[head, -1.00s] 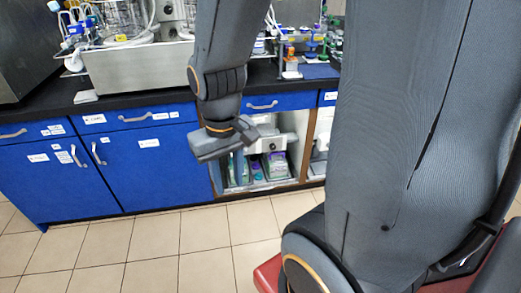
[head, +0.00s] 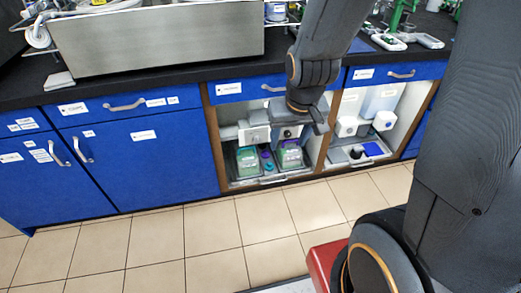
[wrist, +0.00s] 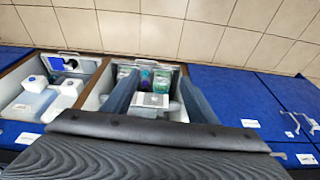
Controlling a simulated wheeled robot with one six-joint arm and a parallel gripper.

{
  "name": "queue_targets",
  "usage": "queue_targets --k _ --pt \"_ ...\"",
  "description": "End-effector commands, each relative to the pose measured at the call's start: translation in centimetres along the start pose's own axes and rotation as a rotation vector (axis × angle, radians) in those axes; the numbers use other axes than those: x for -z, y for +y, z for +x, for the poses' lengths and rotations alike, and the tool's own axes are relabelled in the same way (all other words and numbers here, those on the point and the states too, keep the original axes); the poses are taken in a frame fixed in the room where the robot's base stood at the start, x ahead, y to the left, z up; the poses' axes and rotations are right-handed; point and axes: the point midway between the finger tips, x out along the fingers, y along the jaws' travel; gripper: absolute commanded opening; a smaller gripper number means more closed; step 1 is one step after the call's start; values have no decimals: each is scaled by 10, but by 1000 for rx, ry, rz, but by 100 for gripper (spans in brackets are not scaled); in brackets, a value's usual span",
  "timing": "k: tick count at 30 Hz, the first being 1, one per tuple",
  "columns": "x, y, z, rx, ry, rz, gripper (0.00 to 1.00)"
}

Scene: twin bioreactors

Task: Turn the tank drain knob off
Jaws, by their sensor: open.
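My gripper (head: 312,122) hangs in front of the open cabinet under the bench in the head view. In the wrist view its two fingers (wrist: 157,82) are spread wide, with no object held between them. A white box (head: 254,135) sits inside the left open compartment. A white box also shows between the fingers in the wrist view (wrist: 150,99), beyond them. A small dark round part (head: 287,132) shows beside my gripper in the head view; I cannot tell if it is the drain knob.
Green-and-white containers (head: 290,155) stand low in the left compartment. Blue doors (head: 145,165) with handles are shut at left. The tiled floor (head: 215,235) in front is clear.

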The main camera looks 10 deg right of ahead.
Motion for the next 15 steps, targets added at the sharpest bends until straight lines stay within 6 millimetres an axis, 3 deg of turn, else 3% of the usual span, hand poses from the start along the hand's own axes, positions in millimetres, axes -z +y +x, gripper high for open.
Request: queue_targets --k 1,3,15 --pt "10 0 34 1 38 7 52" --pt "27 0 62 3 100 16 52" --pt "109 -2 208 27 452 58 52"
